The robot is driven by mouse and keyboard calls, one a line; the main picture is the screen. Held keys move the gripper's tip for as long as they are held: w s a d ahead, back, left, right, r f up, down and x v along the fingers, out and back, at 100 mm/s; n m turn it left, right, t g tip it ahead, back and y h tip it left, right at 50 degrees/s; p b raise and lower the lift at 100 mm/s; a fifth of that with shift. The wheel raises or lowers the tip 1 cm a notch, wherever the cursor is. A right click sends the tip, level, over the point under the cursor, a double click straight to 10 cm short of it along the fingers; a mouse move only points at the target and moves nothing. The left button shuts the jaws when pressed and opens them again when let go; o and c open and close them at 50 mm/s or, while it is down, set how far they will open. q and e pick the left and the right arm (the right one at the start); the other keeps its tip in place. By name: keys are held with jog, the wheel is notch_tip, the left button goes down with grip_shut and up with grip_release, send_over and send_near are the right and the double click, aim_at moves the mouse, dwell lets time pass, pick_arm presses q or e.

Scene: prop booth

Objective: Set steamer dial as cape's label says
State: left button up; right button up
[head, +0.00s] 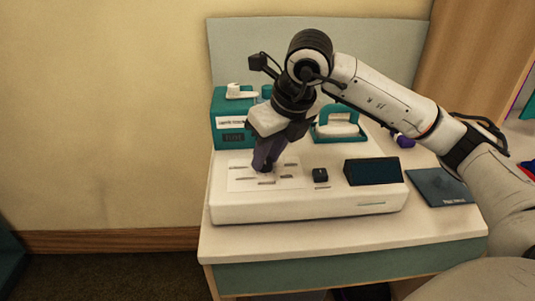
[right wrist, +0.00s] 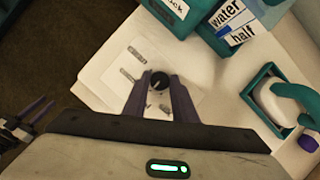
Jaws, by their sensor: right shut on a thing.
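The white steamer console (head: 305,207) stands on the table with a pale plate of short markings on its left. A round black dial (right wrist: 159,80) sits on that plate in the right wrist view. My right gripper (head: 263,167) points down at it, shut on the dial, a finger on either side. In the head view the fingers hide the dial. A flat dark blue thing with a small label (head: 440,187), perhaps the folded cape, lies right of the console; its print is too small to read. My left gripper (right wrist: 36,110) shows small at the right wrist view's left edge.
The console also has a black knob (head: 320,175) and dark panel (head: 372,172).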

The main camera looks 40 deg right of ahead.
pick_arm(q)
jog(key=shift+w+r, duration=0.1)
jog(key=shift+w, duration=0.05)
jog(key=shift+w, duration=0.15)
pick_arm(e)
jog(key=o, duration=1)
jog(key=shift+o, duration=0.2)
pick_arm(q)
jog(key=shift+r+p, duration=0.4)
jog(key=shift+p, duration=0.15)
pick_arm(e)
jog(key=v, duration=1)
jog(key=shift+r, duration=0.2)
